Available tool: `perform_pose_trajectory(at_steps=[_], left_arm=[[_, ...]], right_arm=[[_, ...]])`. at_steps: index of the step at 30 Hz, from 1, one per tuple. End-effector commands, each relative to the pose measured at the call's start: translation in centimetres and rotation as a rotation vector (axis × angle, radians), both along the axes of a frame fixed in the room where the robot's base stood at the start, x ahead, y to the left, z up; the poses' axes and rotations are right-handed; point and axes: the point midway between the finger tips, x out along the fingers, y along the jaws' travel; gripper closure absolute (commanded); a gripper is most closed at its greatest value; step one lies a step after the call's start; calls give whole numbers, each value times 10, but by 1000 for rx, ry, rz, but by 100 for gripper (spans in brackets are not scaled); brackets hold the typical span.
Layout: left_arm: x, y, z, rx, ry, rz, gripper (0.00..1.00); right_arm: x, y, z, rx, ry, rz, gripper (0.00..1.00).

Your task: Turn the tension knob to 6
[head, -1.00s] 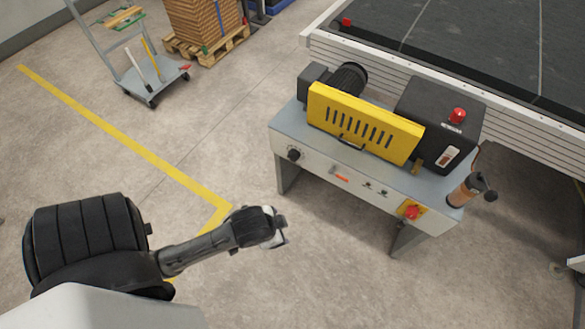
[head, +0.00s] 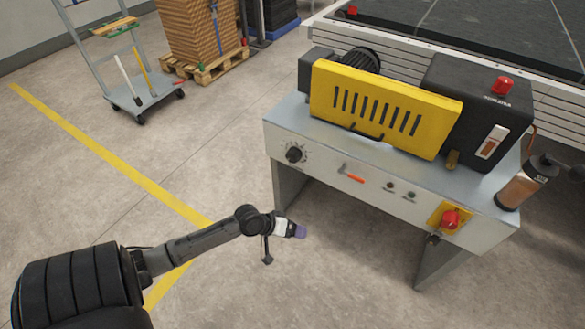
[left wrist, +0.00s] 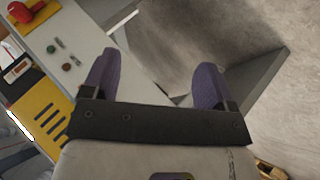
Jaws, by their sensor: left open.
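The tension knob (head: 295,154) is a black round knob with a dial scale, at the left end of the machine's pale front panel (head: 325,165) in the head view. Its pointer setting is too small to read. My left gripper (head: 301,231) is in front of and below the panel, apart from the knob, over the floor. In the left wrist view its two purple fingers (left wrist: 153,82) are spread with nothing between them. The knob does not show in the left wrist view. My right gripper is not in view.
The panel also carries an orange-red lever (head: 352,176), small buttons (head: 390,187) and a red emergency stop (head: 450,219). A yellow guard (head: 385,108) and a brown bottle (head: 520,187) are on top. A trolley (head: 145,98) and pallet (head: 205,68) stand behind open floor.

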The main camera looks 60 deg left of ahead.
Motion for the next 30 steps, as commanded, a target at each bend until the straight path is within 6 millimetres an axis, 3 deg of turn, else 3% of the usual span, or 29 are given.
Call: perform_pose_trajectory(at_steps=[6,12,16,21,26,30], left_arm=[[28,68,18,-633,-203,619,20],[28,128,39,-1203,-438,1057,20],[22,152,55,-1481,-577,1184,20],[17,162,63,-1675,-644,1222,20],[21,163,62,-1751,-629,1228,20],[34,169,62,-1761,-626,1225,20]], right_arm=[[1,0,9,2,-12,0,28],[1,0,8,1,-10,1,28],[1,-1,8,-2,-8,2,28],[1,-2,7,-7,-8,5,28],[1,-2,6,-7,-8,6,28],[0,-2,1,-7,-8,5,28]])
